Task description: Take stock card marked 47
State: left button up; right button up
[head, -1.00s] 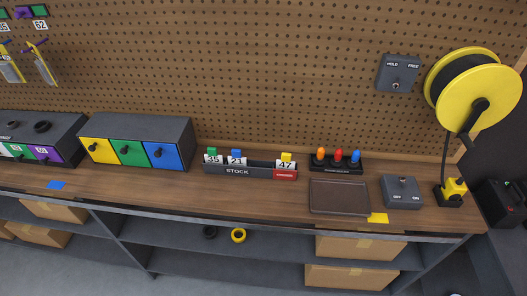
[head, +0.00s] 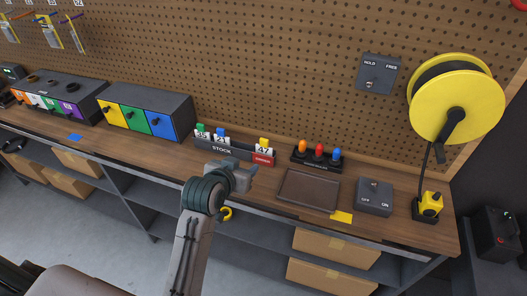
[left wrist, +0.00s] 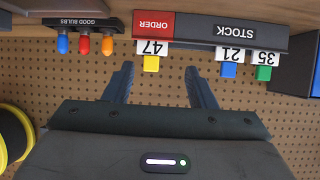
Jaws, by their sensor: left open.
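Cards marked 35 (head: 202,135) and 21 (head: 221,138) stand at the rack's left, with green and blue tabs. My left gripper (head: 246,170) is in front of the rack, open and empty. In the left wrist view, which is upside down, card 47 (left wrist: 152,47) lies just beyond and between the open fingertips (left wrist: 160,68), apart from them. My right gripper is not in view.
A bulb holder (head: 317,156) stands right of the rack, with a brown tray (head: 308,190) in front. A switch box (head: 374,197) and yellow reel (head: 457,98) are further right. Coloured drawers (head: 145,118) stand left. The pegboard closes off the back.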

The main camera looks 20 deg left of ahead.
pick_arm(q)
jog(key=t, duration=0.1)
send_near(263, 141)
jog(key=p+x, duration=0.1)
jog(key=x, duration=0.4)
jog(key=shift+w+a, duration=0.1)
jog(key=shift+w, duration=0.3)
jog(key=p+x, duration=0.1)
jog(key=x, duration=0.1)
jog(key=p+x, duration=0.1)
jog(key=shift+w+d+f, duration=0.15)
jog(key=shift+w+d, duration=0.1)
jog(key=shift+w, duration=0.1)
jog(key=shift+w+f, duration=0.35)
jog(key=shift+w, duration=0.15)
jog(key=shift+s, duration=0.1)
jog(key=c, duration=0.9)
grip_shut()
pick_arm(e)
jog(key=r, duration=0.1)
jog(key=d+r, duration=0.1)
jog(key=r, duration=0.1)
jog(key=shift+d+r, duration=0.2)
